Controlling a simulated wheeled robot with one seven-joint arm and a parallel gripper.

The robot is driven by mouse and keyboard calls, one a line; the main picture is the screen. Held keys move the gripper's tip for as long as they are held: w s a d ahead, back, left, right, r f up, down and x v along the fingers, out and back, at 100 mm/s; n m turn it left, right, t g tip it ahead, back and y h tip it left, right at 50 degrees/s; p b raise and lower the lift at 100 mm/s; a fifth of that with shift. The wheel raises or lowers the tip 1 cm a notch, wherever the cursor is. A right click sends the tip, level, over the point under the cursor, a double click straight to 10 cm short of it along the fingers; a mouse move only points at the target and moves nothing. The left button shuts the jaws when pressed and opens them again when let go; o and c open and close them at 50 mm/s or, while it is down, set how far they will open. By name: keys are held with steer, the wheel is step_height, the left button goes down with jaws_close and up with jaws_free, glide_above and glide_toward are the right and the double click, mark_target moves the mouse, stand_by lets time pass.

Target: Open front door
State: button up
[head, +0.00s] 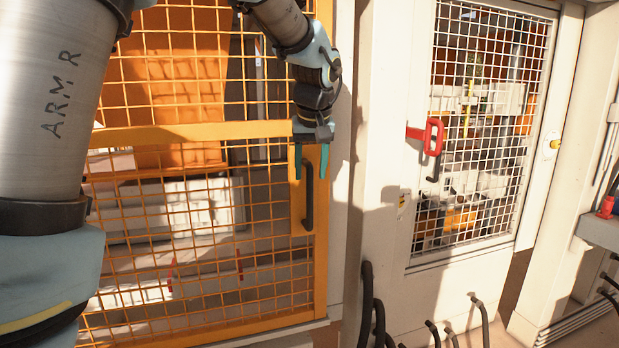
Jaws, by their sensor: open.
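The front door seems to be the orange-framed mesh door (210,131) filling the left half of the head view; it looks shut. Its black bar handle (309,196) stands upright on the door's right-hand frame post. My gripper (311,176) points down in front of that post, at the height of the handle's upper part. Its two teal fingers are apart, with the handle's upper end showing between them in the picture. I cannot tell whether the fingers touch the handle or hang in front of it. Nothing else is between the fingers.
A white panel with a mesh window (484,123) stands to the right, with a red latch (433,137) on its left edge. Black curved tubes (367,300) rise at the bottom centre. Orange machinery and pale blocks show behind the mesh. My arm covers the far left.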

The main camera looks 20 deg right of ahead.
steer(key=shift+p+x, duration=0.5)
steer(key=shift+x, duration=1.65)
steer(key=shift+c, duration=0.2)
jaws_close()
